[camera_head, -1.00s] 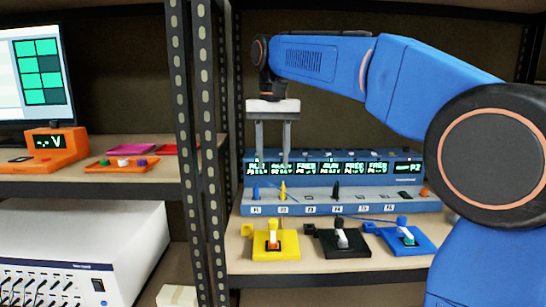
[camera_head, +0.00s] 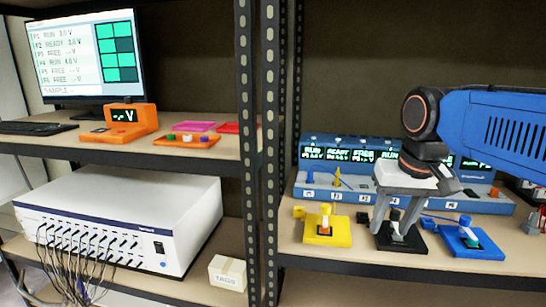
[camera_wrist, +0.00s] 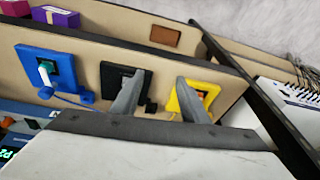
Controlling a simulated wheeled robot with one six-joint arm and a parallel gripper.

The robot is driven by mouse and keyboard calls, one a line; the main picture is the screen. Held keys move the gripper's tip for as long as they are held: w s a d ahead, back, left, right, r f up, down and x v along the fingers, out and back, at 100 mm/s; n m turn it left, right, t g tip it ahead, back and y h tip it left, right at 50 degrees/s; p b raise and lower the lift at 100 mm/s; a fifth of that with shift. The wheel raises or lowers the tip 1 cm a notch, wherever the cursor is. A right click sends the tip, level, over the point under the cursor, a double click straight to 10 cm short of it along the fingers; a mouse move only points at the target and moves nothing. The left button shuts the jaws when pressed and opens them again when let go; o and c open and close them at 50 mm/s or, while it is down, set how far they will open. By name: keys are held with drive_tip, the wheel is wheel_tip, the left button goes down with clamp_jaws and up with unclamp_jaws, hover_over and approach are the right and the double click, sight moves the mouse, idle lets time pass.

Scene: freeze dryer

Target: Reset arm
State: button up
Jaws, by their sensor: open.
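My gripper (camera_head: 394,228) hangs fingers-down in front of the blue display station (camera_head: 350,190) on the right shelf, empty between its two grey fingers. In the wrist view, the fingers (camera_wrist: 160,82) point over the shelf between the black holder (camera_wrist: 114,82) and the yellow holder (camera_wrist: 202,90). In the head view, the black holder (camera_head: 412,240) is behind or below the fingers and partly hidden. The yellow holder (camera_head: 340,232) sits left of it and the blue holder (camera_head: 480,243) right of it. I cannot tell the gap between fingers and holders.
A dark shelf post (camera_head: 270,160) stands left of the holders. Beyond it are a monitor (camera_head: 90,58), an orange voltmeter (camera_head: 125,122) and a white cabled instrument (camera_head: 130,215). In the wrist view, a purple box (camera_wrist: 56,16) lies near the upper left.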

drive_tip(key=s+d+f+n+t, duration=0.1)
drive_tip(key=s+d+f+t, duration=0.1)
drive_tip(key=s+f, duration=0.9)
wheel_tip(320, 180, down, 4)
drive_tip(key=shift+s+d+r, duration=0.1)
drive_tip(key=shift+s+d, duration=0.3)
drive_tip(key=shift+d, duration=0.45)
